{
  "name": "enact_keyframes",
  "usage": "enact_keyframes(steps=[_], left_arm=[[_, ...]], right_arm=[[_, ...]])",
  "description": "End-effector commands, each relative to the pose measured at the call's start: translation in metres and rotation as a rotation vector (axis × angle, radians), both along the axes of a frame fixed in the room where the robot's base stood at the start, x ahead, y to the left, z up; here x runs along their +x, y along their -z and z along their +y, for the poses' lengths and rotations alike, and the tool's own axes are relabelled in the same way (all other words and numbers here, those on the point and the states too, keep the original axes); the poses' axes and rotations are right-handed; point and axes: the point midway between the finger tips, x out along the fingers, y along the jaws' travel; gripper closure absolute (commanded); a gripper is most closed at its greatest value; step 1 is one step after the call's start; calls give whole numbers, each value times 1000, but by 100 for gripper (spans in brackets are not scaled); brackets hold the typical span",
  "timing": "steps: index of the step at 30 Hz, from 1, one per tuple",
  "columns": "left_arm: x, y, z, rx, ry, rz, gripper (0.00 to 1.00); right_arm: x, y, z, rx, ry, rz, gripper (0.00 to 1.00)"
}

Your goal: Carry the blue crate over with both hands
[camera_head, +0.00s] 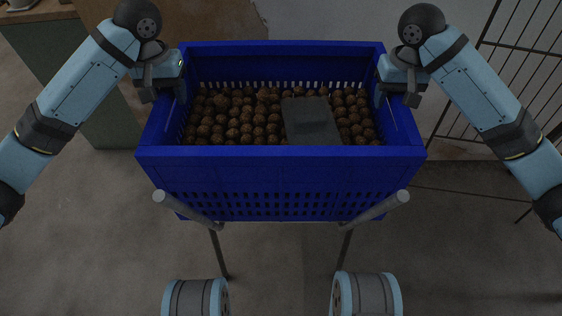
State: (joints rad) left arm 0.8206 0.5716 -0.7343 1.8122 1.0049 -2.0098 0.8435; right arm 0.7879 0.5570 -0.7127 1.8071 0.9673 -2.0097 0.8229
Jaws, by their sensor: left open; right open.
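The blue crate (280,160) is upright in the middle of the camera_head view, with slotted walls. It is filled with brown, round, rough-looking things (240,115), and a grey flat block (310,120) lies on them. My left gripper (165,88) is at the crate's left rim, one finger outside the wall and one inside. My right gripper (398,90) is at the right rim in the same way. Both are open around the rim. Whether the fingers touch the wall cannot be told. What bears the crate is mostly hidden beneath it.
Two grey bars (188,211) (375,211) with thin legs below stick out under the crate's near side. A counter (45,45) stands at the back left. A wire rack (510,65) stands at the right. Bare grey floor (90,240) shows at the left.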

Motion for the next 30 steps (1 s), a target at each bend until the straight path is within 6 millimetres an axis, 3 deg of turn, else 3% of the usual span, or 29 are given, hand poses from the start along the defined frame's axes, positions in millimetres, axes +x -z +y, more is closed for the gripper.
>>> enact_keyframes(steps=[15,23,30], left_arm=[[1,-94,1,2,-2,-5,49],[0,-113,1,2,-3,-1,49],[0,-113,1,1,-2,0,49]], right_arm=[[0,0,0,0,-1,0,49],[0,-2,0,0,-1,-1,49],[1,-35,-1,-1,-1,-6,49]])
